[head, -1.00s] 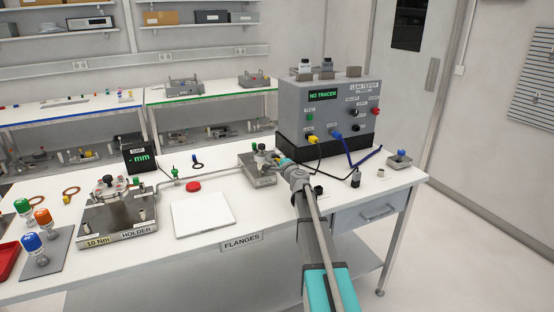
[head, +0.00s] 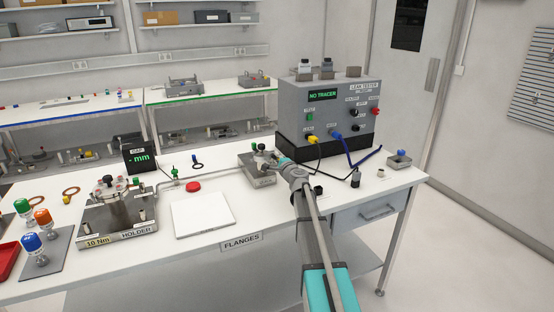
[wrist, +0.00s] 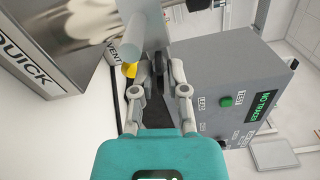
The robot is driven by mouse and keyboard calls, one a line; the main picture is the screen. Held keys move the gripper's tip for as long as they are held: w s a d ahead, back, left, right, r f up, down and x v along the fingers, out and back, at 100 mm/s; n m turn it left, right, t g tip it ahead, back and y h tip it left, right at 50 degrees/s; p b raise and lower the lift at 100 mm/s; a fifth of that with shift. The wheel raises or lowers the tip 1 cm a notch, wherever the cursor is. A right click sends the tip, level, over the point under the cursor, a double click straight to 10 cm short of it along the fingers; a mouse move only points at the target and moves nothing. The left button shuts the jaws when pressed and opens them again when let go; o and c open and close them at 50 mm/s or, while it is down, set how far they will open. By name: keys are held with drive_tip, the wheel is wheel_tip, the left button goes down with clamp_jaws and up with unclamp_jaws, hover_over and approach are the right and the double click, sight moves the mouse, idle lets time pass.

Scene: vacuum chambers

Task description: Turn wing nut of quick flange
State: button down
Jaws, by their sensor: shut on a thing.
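The quick flange sits on a small metal block (head: 262,180) near the table's middle, left of the leak tester. In the wrist view the block, marked QUICK (wrist: 25,58), is at the upper left, with a grey metal pipe (wrist: 112,22) beside it. My gripper (wrist: 159,68) is shut at the flange's near right side, below a grey metal part. The wing nut is mostly hidden between the fingertips. In the head view my gripper (head: 275,159) reaches the flange from the right and covers part of it.
The leak tester (head: 330,105) stands right behind the flange, its display reading NO TRACER; yellow and blue cables run from its front. The holder (head: 118,222), a white plate (head: 203,213) and a red cap (head: 193,187) are to the left. Bare table lies between plate and block.

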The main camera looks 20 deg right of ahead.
drive_tip(key=shift+n, duration=2.9)
drive_tip(key=c, duration=0.8)
unclamp_jaws()
drive_tip(key=shift+s, duration=0.1)
drive_tip(key=s, duration=1.2)
drive_tip(key=shift+d, duration=0.25)
drive_tip(key=shift+w, duration=0.1)
